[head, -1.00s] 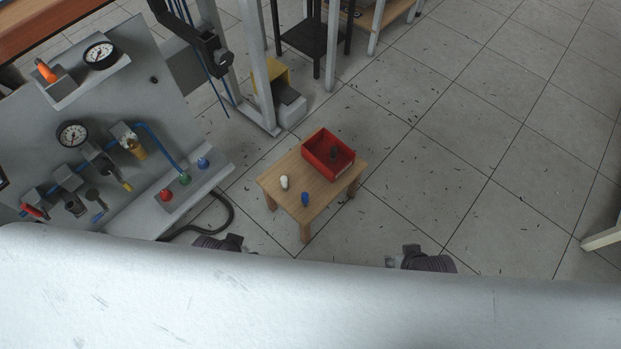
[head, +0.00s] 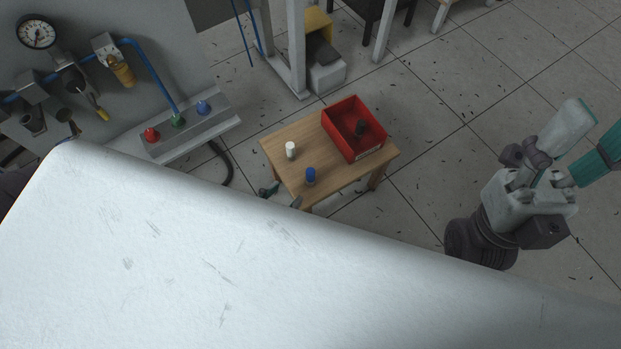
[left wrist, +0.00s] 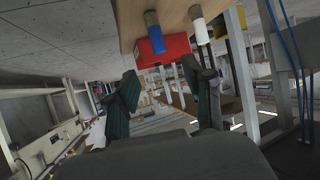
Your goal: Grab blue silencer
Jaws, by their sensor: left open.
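The blue silencer (head: 310,176) stands upright on the small wooden table (head: 272,148), close to its near edge. In the left wrist view, which is upside down, the blue silencer (left wrist: 155,38) shows beyond and between the spread fingers. My left gripper (head: 282,194) is at the table's near edge, just short of the blue silencer; it is open and empty, its arm hidden behind the white surface. It also shows in the left wrist view (left wrist: 163,98).
A white silencer (head: 291,150) stands left of the blue one. A red bin (head: 344,147) with a dark object (head: 360,128) inside sits at the table's back right. A pneumatic panel (head: 160,60) with a button box (head: 213,121) is left. Open floor lies right of the table.

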